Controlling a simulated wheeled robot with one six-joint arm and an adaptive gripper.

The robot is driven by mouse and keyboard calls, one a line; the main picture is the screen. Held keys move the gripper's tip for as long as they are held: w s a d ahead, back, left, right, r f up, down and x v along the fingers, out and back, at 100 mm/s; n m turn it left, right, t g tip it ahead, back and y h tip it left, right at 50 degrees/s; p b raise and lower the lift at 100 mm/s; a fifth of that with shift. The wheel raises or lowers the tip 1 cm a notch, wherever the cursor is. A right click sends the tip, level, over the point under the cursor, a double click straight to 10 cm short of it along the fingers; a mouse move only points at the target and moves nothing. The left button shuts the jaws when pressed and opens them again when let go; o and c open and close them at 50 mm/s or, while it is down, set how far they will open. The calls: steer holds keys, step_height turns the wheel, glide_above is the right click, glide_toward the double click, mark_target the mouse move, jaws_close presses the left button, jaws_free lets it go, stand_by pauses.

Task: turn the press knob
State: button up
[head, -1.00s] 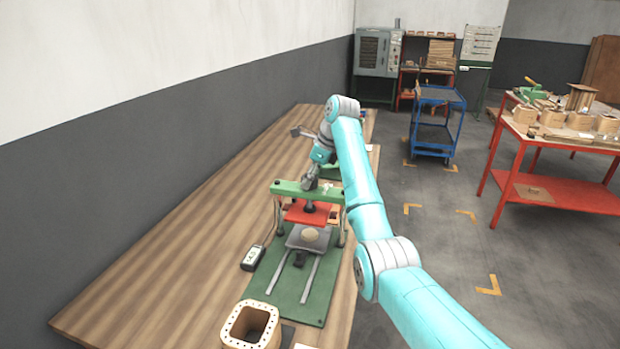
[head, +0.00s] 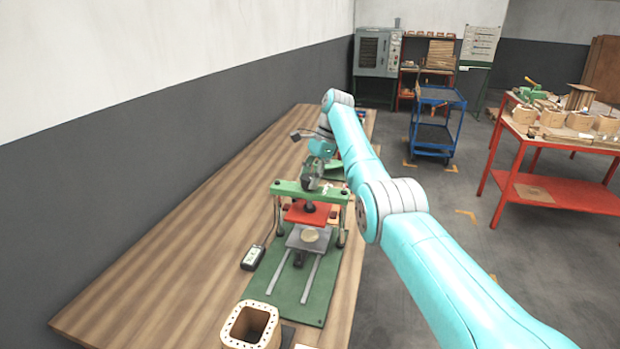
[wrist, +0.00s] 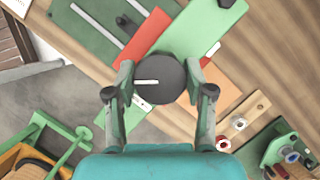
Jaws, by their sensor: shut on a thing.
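The press knob (wrist: 158,88) is a dark round disc with a white line mark, seen from above in the wrist view. My gripper (wrist: 159,68) is shut on it, with one finger at each side of the disc. In the head view my gripper (head: 311,176) is over the middle of the press's green top beam (head: 287,188) and hides the knob. Under the beam is a red plate (head: 298,216).
The press stands on a green base (head: 290,297) with two rails, on a wooden table (head: 170,265). A small dark box (head: 253,257) lies to its left. A square wooden frame (head: 250,326) is in front. A blue cart (head: 440,125) and red table (head: 560,190) stand right.

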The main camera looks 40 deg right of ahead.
steer(key=shift+n, duration=0.4)
stand_by(0.3)
steer(key=o, duration=1.2)
steer(key=shift+c, duration=0.2)
steer(key=shift+m, duration=0.3)
